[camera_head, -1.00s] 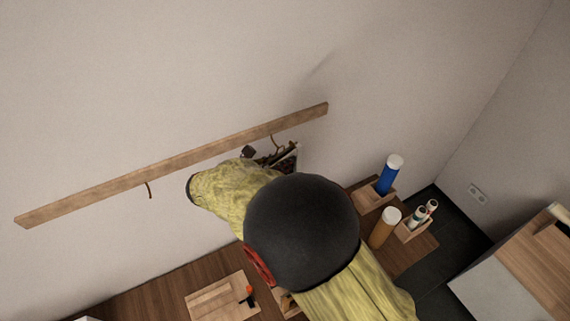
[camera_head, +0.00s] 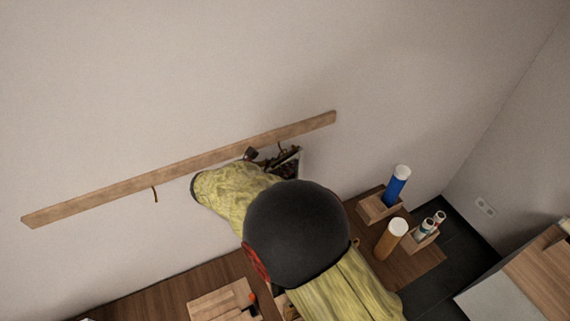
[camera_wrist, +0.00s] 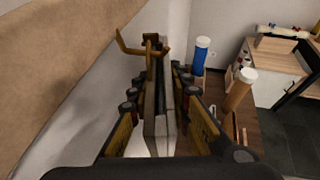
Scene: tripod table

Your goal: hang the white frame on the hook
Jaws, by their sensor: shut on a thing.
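The white frame (camera_wrist: 152,125) is held upright between the fingers of my gripper (camera_wrist: 158,80), seen edge-on in the wrist view. In the head view my gripper (camera_head: 272,158) is just below the rail's right part, and only a small piece of the frame (camera_head: 300,158) shows; my arm hides the rest. A brass hook (camera_wrist: 138,46) stands at the frame's far top end in the wrist view. In the head view this hook (camera_head: 280,148) hangs from the rail close to the gripper. Whether frame and hook touch, I cannot tell.
The wooden rail (camera_head: 100,199) runs along the wall, with another hook (camera_head: 155,194) at left. The wooden table (camera_head: 165,295) below bears a blue bottle (camera_head: 396,186), an orange bottle (camera_head: 389,240) and small bottles in a box (camera_head: 422,240). The wall under the left hook is clear.

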